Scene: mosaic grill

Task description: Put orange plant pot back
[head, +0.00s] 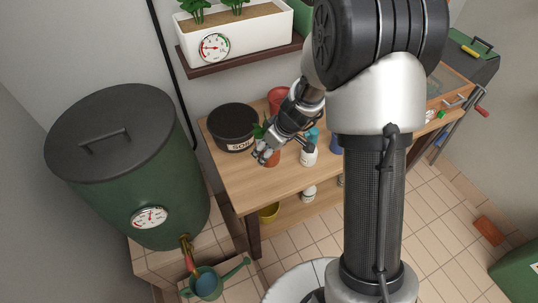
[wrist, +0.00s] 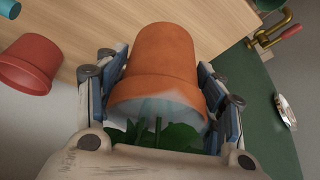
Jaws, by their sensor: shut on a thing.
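The orange plant pot (wrist: 160,62) fills the middle of the wrist view, with green leaves (wrist: 165,135) at its rim on the side near my palm. My gripper (wrist: 163,85) is shut on the pot, one finger on each side. In the head view my gripper (head: 266,152) is over the left part of the wooden workbench (head: 240,188). The orange pot (head: 272,159) shows partly behind the fingers. I cannot tell whether its base touches the bench top.
A black soil tub (head: 232,128) stands close left of my gripper. A red pot (head: 278,97) is behind, and a white bottle (head: 309,155) is to the right. A green barrel (head: 140,190) stands left of the bench. A shelf (head: 240,55) with a white planter hangs above.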

